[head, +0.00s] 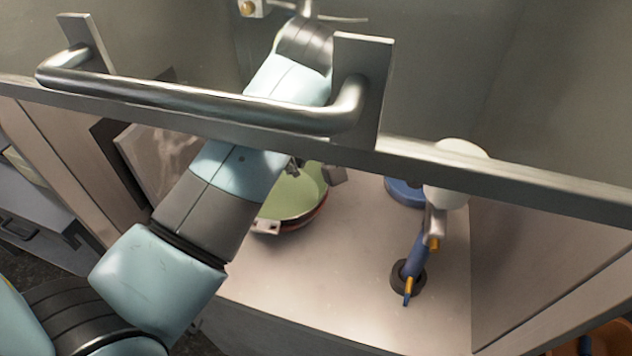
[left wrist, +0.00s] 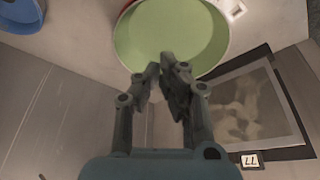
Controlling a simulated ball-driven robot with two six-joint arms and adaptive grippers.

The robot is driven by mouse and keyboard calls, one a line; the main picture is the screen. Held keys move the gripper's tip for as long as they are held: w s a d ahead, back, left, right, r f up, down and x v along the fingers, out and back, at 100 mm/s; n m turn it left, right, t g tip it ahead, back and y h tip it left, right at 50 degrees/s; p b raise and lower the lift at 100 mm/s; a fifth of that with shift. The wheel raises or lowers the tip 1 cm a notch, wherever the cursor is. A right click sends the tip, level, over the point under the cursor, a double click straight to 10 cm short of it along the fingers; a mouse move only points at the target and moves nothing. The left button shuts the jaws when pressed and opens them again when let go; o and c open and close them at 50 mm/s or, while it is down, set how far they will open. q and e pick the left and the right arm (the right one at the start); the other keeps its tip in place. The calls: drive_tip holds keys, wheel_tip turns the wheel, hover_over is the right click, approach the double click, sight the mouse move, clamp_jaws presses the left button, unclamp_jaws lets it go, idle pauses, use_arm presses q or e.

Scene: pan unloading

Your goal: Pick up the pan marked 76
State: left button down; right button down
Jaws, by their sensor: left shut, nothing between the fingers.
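A round pan with a green inside and a red outer wall (head: 295,196) rests on the pale surface, partly hidden behind my left arm. It also shows in the left wrist view (left wrist: 170,35), with a small white tag at its rim whose mark I cannot read. My left gripper (left wrist: 168,72) is shut and empty, its fingertips over the near rim of the pan in the left wrist view. I cannot tell whether they touch it. In the head view my arm hides most of this gripper. My right gripper is not in view.
A large metal bar handle (head: 200,105) and rail cross the head view in front. A blue pan (head: 405,192) and a white round-ended object with a blue handle (head: 418,255) are at right. A dark-framed panel (left wrist: 240,110) stands beside the pan, with a small number label.

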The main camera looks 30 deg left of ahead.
use_arm(q)
drive_tip(key=b, duration=0.6)
hover_over(298, 208)
drive_tip(key=w+a, duration=0.1)
drive_tip(key=a, duration=0.1)
wheel_tip(298, 208, down, 10)
drive_tip(key=shift+r, duration=0.25)
drive_tip(key=s+d, duration=0.1)
drive_tip(key=s+d+b, duration=0.1)
drive_tip(key=d, duration=0.1)
drive_tip(key=shift+s+d, duration=0.1)
drive_tip(key=shift+d, duration=0.05)
drive_tip(key=shift+s+r, duration=0.1)
drive_tip(key=shift+r, duration=0.05)
drive_tip(key=shift+w, duration=0.2)
